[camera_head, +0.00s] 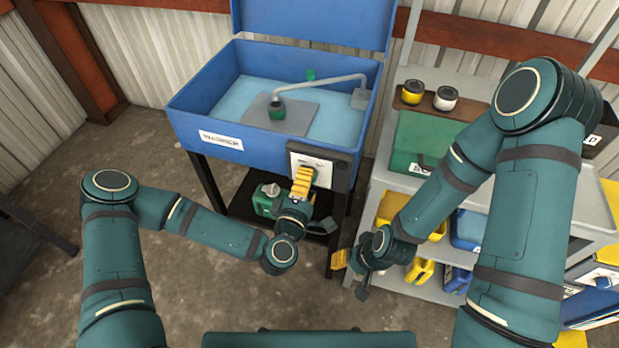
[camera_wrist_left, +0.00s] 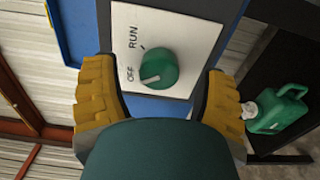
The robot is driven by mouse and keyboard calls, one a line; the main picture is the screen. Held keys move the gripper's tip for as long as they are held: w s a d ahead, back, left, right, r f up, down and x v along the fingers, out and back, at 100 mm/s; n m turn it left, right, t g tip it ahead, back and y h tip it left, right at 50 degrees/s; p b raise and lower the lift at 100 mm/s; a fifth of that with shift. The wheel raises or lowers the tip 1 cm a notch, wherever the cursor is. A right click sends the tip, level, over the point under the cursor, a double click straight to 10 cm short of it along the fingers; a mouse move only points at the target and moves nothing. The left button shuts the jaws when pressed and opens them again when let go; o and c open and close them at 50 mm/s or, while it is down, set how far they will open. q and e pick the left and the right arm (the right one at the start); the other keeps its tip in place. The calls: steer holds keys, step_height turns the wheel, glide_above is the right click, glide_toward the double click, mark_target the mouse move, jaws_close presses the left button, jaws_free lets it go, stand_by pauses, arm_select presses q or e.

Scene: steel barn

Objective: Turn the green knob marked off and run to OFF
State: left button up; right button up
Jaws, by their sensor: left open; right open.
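The green knob (camera_wrist_left: 158,70) is on a white panel (camera_wrist_left: 187,30) lettered RUN and OFF. A white mark on the knob points left, towards OFF. In the head view the panel (camera_head: 325,160) is on the front of the blue basin, and my gripper partly covers it. My left gripper (camera_head: 302,178) is in front of the panel. In the left wrist view its yellow fingers (camera_wrist_left: 158,78) are open, one on each side of the knob, with gaps between. My right gripper (camera_head: 350,272) is open and empty, low beside the grey shelf.
The blue basin (camera_head: 190,122) with its raised lid (camera_head: 310,20) stands on black legs. A green jug (camera_head: 264,201) sits on the shelf beneath. A grey shelf unit (camera_head: 585,205) with cans, jugs and a green box (camera_head: 408,142) stands right. Floor is free at left.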

arm_select(q)
steer(key=v, duration=0.6)
stand_by(0.4)
steer(key=s+d+f+m+g+h, duration=0.2)
steer(key=s+f+m+g, duration=0.2)
steer(key=f+m+g, duration=0.5)
steer(key=s+a+f+m+g+y, duration=0.3)
steer(key=s+a+f+m+g, duration=0.1)
steer(key=a, duration=0.6)
steer(key=shift+s+g+y, duration=0.4)
steer(key=shift+s+g, duration=0.4)
steer(key=shift+g, duration=0.4)
